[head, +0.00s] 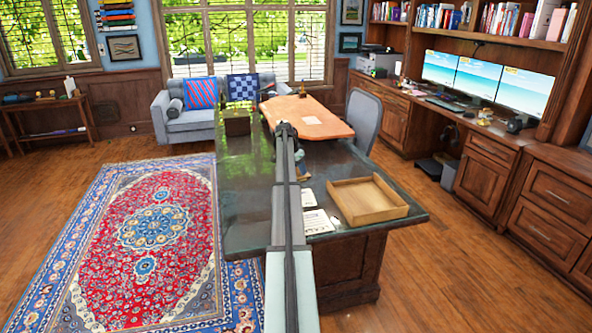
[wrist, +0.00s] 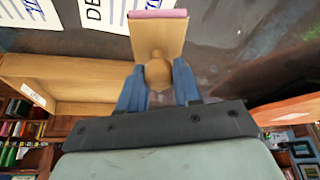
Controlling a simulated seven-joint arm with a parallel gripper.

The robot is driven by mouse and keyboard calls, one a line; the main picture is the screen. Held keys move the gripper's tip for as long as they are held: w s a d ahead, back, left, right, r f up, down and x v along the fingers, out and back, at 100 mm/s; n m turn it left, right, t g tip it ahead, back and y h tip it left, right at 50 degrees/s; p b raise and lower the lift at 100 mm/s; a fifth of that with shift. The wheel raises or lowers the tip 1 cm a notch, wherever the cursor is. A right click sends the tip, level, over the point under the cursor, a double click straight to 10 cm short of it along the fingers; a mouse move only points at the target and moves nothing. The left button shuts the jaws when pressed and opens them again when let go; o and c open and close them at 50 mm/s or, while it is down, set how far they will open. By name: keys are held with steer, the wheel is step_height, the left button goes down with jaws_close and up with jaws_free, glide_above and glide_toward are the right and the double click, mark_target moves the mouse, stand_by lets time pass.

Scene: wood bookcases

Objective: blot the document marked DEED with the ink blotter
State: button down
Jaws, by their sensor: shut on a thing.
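My gripper (wrist: 159,80), with blue fingers, is shut on the round knob of the ink blotter (wrist: 158,35). The blotter has a light wooden body and a pink pad along its far edge in the wrist view. The document marked DEED (wrist: 108,18) lies on the dark desk top just left of the blotter, showing only the letters "DE" and partly hidden by it. In the head view my arm covers most of the gripper (head: 300,165) and the blotter. Whether the pad touches the paper I cannot tell.
Another paper (wrist: 28,14) lies farther left in the wrist view. Papers (head: 318,221) lie beside an open wooden tray (head: 398,211) on the dark desk (head: 240,200). An orange-brown wooden top (head: 310,118) is at the desk's far end. The desk's left part is mostly clear.

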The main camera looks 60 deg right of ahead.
mark_target(298, 176)
steer(key=m+g, duration=0.1)
steer(key=m, duration=0.2)
steer(key=shift+s+a+y, duration=0.1)
steer(key=shift+a+y, duration=0.05)
steer(key=shift+y, duration=0.15)
steer(key=shift+f, duration=0.1)
steer(key=shift+f, duration=2.9)
steer(key=shift+f, duration=0.55)
steer(key=shift+r, duration=0.1)
steer(key=shift+r, duration=3.45)
